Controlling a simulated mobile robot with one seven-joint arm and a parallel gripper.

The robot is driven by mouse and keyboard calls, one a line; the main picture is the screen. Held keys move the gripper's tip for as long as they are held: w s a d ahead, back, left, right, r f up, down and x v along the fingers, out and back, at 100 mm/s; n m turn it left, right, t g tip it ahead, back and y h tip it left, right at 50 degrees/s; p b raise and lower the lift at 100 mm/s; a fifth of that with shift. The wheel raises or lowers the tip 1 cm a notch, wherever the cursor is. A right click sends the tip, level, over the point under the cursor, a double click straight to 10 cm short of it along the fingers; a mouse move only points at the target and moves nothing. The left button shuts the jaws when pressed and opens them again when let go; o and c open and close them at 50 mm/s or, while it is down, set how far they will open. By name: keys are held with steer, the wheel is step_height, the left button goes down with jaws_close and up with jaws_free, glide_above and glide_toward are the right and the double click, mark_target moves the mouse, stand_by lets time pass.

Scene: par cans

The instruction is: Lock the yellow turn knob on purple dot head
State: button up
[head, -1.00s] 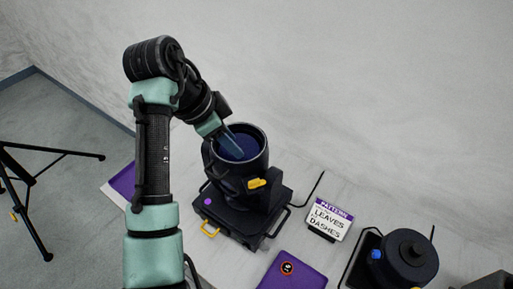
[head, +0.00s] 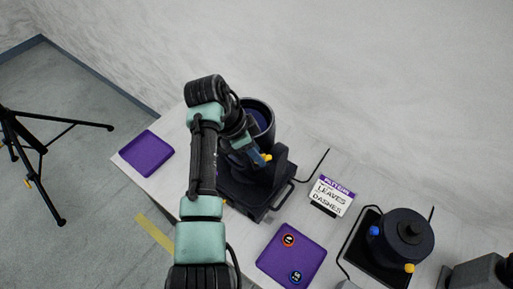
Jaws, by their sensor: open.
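The purple dot head is a black par can (head: 262,190) with a dark blue lens, standing on a black base on the table. My arm covers its left side, and the purple dot is hidden. The yellow turn knob (head: 267,157) shows on the side of the can, just right of my gripper. My gripper (head: 256,154) is open, pointing down to the right in front of the can, with its fingertips close to the knob. I cannot tell whether they touch it or are around it.
A purple tray (head: 303,247) with two round discs lies in front. A second black head (head: 410,235) with blue and yellow knobs stands right. An empty purple tray (head: 146,153) lies left. A tripod (head: 35,145) stands on the floor.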

steer(key=shift+d+f, duration=0.1)
steer(key=shift+f, duration=0.1)
steer(key=shift+c, duration=0.2)
jaws_close()
